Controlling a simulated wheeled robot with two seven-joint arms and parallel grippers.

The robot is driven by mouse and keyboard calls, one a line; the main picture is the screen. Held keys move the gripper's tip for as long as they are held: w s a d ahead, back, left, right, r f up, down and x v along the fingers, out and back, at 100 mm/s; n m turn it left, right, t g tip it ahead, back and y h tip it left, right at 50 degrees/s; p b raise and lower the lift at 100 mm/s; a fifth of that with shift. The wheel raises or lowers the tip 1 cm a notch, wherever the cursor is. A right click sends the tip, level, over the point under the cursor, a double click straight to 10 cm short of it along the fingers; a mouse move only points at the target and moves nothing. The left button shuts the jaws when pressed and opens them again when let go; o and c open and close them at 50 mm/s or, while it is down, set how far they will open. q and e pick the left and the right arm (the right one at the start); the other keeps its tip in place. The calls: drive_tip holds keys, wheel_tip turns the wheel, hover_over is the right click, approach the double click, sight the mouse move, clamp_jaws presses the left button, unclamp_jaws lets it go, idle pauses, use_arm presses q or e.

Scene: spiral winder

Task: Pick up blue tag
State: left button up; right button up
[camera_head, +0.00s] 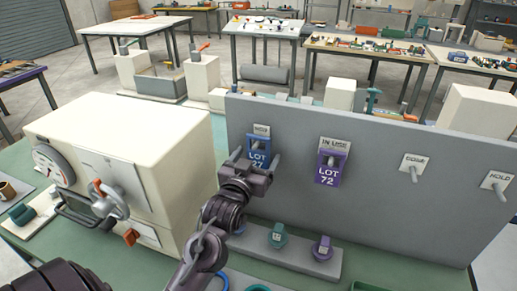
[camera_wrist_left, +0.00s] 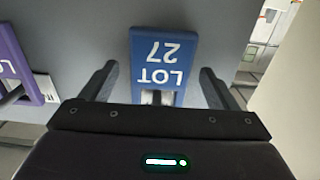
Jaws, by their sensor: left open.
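The blue tag (camera_head: 258,152), marked LOT 27, hangs on the grey upright board (camera_head: 400,135) under a small white label. In the left wrist view the blue tag (camera_wrist_left: 163,62) shows upside down between my finger tips. My left gripper (camera_head: 256,160) is open, with one finger on each side of the tag. In the left wrist view the left gripper (camera_wrist_left: 158,75) shows gaps between both fingers and the tag's edges. Its lower part in the head view is hidden by the gripper. My right gripper is not in view.
A purple tag (camera_head: 329,168), marked LOT 72, hangs to the right under an IN USE label. Two bare pegs, at DONE (camera_head: 413,170) and HOLD (camera_head: 497,187), stick out farther right. A cream machine (camera_head: 130,125) with a crank stands left.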

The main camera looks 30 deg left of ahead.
use_arm(q)
drive_tip(key=shift+w, duration=0.15)
drive_tip(key=c, duration=1.1)
drive_tip(key=shift+r, duration=0.1)
